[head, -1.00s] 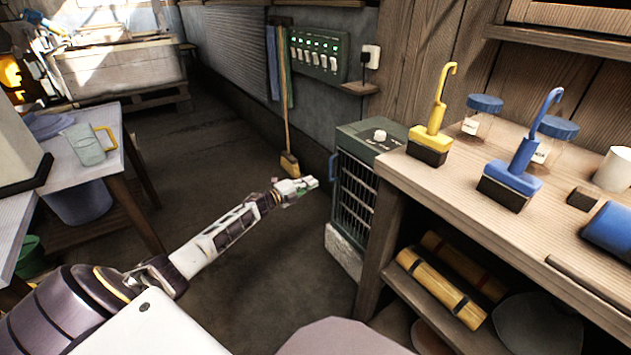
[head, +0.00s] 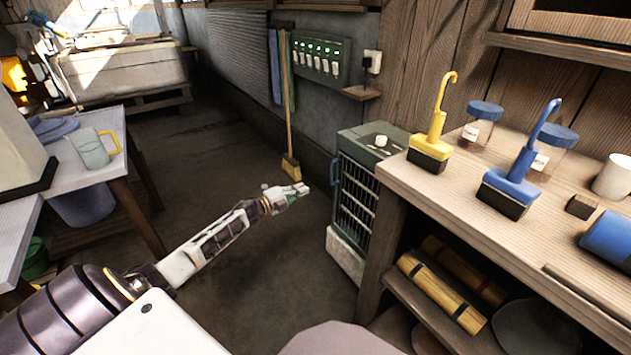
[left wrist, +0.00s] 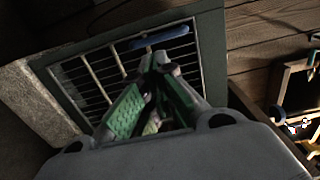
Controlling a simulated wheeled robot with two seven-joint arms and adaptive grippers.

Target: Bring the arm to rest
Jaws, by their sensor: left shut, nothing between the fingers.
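My left arm reaches in from the lower left in the head view. Its gripper (head: 300,190) is shut and empty, held over the open floor just left of a green metal cabinet with a wire-barred front (head: 356,205). In the left wrist view the green-padded fingers (left wrist: 155,70) come together in front of the cabinet's barred door (left wrist: 105,75) and its blue handle (left wrist: 160,38). I cannot tell the exact gap to the door. My right gripper is not in view.
A wooden bench (head: 440,188) at right bears a yellow hooked block (head: 430,145), a blue hooked block (head: 512,185), jars and a mug (head: 613,176). A table (head: 75,165) with a jug (head: 92,150) stands at left. A broom (head: 288,120) leans behind. The floor between is clear.

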